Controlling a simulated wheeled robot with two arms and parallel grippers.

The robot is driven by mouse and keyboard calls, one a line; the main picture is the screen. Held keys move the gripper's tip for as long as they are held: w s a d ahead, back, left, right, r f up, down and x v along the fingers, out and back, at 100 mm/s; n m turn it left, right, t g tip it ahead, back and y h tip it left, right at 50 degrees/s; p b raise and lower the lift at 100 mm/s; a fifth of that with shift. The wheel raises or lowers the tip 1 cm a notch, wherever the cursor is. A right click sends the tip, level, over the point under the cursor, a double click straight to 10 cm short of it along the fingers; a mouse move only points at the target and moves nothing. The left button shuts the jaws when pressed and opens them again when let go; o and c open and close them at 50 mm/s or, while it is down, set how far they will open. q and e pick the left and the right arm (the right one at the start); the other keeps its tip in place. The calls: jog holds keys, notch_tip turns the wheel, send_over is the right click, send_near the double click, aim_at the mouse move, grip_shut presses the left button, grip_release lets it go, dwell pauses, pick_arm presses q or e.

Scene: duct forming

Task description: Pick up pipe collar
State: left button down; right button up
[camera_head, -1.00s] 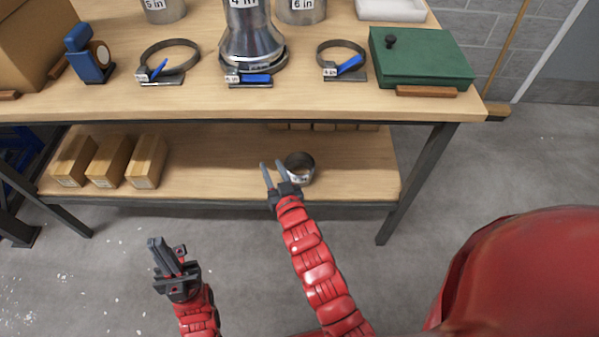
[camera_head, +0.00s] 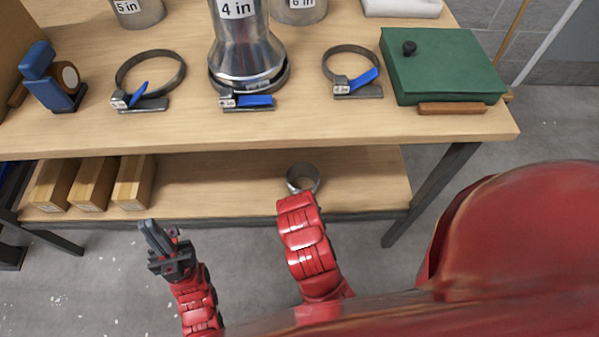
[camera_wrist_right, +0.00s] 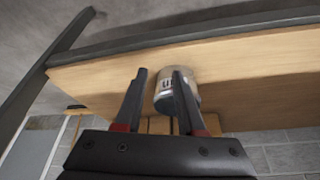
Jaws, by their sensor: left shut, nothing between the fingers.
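The pipe collar (camera_head: 302,170), a short silvery metal ring, stands on the lower shelf (camera_head: 225,180) of the workbench. It also shows in the right wrist view (camera_wrist_right: 162,95) with part of a dark printed label. My right gripper (camera_wrist_right: 160,75) is open, its fingers pointing at the collar. The collar shows in the gap and is partly covered by the finger on the right; I cannot tell whether they touch. In the head view my right arm hides this gripper. My left gripper (camera_head: 150,232) is shut and empty, in front of the shelf at the lower left.
The bench top (camera_head: 190,125) overhangs the shelf and carries ring clamps (camera_head: 150,72), a 4 in metal fitting (camera_head: 240,45) and a green case (camera_head: 445,68). A dark leg (camera_head: 430,195) stands at the right.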

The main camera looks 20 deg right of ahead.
jog(key=w+d+f, duration=0.1)
jog(key=w+d, duration=0.1)
jog(key=w, duration=0.1)
jog(key=w+d+f+b, duration=0.1)
jog(key=w+d, duration=0.1)
jog(key=w, duration=0.1)
jog(key=w+d+f, duration=0.1)
jog(key=w+d, duration=0.2)
jog(key=w, duration=0.1)
jog(key=shift+w+f+b, duration=0.1)
jog(key=shift+f+b, duration=0.2)
jog(key=shift+f, duration=0.05)
jog(key=shift+w+d+f, duration=0.15)
jog(key=shift+w+f, duration=0.1)
jog(key=shift+f, duration=0.2)
grip_shut()
dwell(0.7)
